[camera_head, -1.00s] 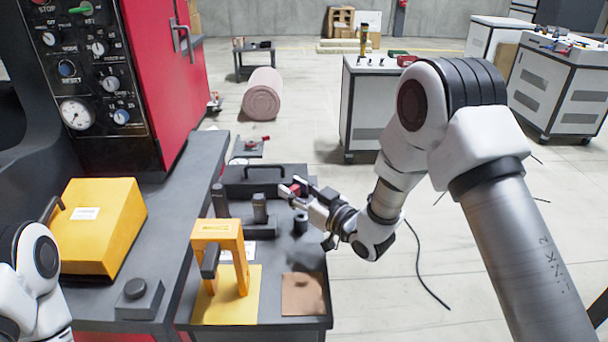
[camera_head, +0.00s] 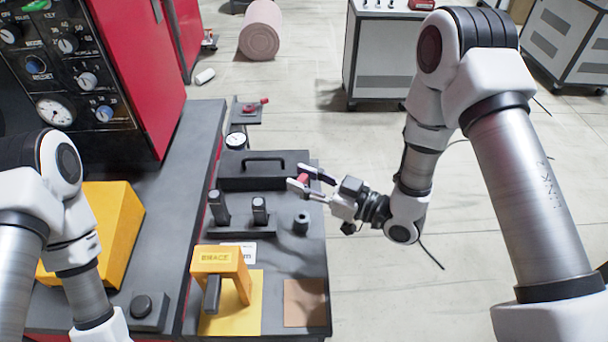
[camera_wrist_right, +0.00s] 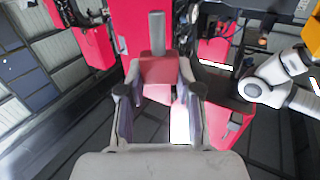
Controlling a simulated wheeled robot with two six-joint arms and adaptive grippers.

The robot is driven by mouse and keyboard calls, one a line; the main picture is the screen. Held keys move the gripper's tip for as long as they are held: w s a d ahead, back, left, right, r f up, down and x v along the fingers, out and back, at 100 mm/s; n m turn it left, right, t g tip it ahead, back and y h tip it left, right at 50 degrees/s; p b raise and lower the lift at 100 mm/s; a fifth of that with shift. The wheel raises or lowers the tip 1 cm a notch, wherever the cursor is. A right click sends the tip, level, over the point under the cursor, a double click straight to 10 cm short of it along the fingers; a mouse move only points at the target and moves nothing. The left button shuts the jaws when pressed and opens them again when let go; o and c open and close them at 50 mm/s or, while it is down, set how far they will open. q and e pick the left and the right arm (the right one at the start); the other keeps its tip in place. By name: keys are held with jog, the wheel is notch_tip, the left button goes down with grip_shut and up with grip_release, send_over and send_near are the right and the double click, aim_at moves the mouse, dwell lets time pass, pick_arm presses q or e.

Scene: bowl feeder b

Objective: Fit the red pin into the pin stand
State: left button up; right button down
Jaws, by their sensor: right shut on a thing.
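My right gripper (camera_head: 304,181) is above the right part of the dark bench and shut on the red pin (camera_head: 303,179). In the right wrist view, the pin's red block (camera_wrist_right: 160,70) sits between the fingertips, with a grey shaft beyond it. A short dark cylinder with a hollow-looking top (camera_head: 301,224), which looks like the pin stand, is on the bench just below the gripper in the picture. The pin is apart from it. My left arm comes in at the left, and its gripper is out of view.
Two taller dark posts (camera_head: 259,211) stand left of the short cylinder. A dark case with a handle (camera_head: 262,172) lies behind. A yellow brace (camera_head: 219,262) stands on a yellow mat in front, beside a brown pad (camera_head: 304,303). The red machine is at the left.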

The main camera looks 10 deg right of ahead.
jog(key=shift+w, duration=0.1)
jog(key=shift+s+f+b, duration=0.25)
jog(key=shift+f+b, duration=0.15)
jog(key=shift+b, duration=0.15)
jog(key=shift+w+f+b, duration=0.15)
jog(key=shift+f+b, duration=0.45)
jog(key=shift+f, duration=0.3)
jog(key=shift+f+b, duration=1.3)
jog(key=shift+f, duration=0.25)
jog(key=shift+f+b, duration=1.45)
jog(key=shift+f, duration=0.15)
dwell(3.3)
